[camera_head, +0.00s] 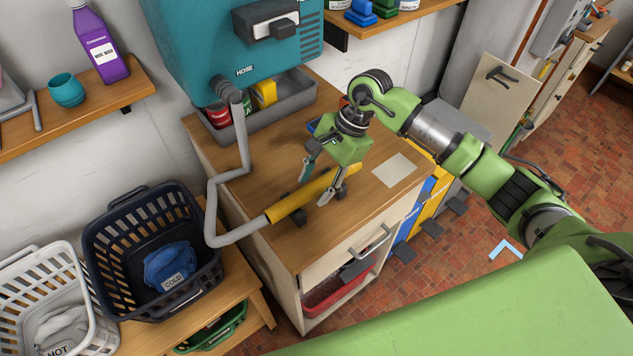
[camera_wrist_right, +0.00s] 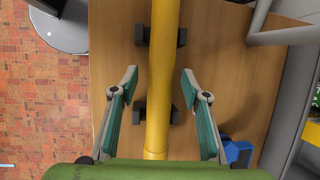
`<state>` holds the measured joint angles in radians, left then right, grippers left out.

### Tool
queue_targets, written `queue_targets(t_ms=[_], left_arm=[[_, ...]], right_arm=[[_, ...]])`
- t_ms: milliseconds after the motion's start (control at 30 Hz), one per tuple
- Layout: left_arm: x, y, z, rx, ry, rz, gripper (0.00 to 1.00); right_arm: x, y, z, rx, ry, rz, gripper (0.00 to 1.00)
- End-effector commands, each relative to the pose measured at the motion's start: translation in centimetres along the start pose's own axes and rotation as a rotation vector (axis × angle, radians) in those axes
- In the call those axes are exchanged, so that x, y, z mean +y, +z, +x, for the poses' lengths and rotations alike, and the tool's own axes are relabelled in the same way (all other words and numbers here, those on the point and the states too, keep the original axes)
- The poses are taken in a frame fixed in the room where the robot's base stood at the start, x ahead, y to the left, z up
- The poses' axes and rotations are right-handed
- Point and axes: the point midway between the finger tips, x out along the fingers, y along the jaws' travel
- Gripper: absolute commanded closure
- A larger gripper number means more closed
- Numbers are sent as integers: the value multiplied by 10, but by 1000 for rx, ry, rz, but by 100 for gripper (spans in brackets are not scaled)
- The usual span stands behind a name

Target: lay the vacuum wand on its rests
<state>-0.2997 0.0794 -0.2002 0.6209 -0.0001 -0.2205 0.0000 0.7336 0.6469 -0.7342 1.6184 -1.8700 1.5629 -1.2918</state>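The yellow vacuum wand (camera_head: 289,204) lies across two small dark rests on the wooden cabinet top, its near end joined to a grey hose (camera_head: 237,131). In the right wrist view the wand (camera_wrist_right: 158,130) runs lengthwise over the near rest (camera_wrist_right: 138,112) and the far rest (camera_wrist_right: 180,37). My right gripper (camera_head: 314,190) is over the wand, with one finger on each side. Its teal-padded fingers (camera_wrist_right: 160,72) are spread, with gaps to the wand. Whether the wand fully touches the rests is hard to tell. My left gripper is out of view.
A teal machine (camera_head: 199,56) stands behind, with a grey tray (camera_head: 279,118) of cans and boxes beneath. A dark basket (camera_head: 118,225) and a white basket (camera_head: 38,270) stand at left. A pale sheet (camera_head: 394,170) lies at the cabinet top's right. A blue item (camera_wrist_right: 238,152) lies nearby.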

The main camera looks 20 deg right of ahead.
Motion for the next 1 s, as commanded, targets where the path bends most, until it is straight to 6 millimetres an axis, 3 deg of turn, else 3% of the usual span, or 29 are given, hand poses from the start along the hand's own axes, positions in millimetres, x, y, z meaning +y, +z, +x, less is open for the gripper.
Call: queue_targets(t_ms=[233, 367, 800, 1000], left_arm=[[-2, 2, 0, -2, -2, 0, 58], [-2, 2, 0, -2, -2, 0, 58], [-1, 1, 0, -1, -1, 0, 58], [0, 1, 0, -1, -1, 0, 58]], right_arm=[[0, 0, -1, 1, 1, 1, 58], [0, -2, -12, 4, -1, 1, 58], [0, -1, -99, 3, -2, 0, 58], [0, 0, -118, 2, 0, 1, 58]])
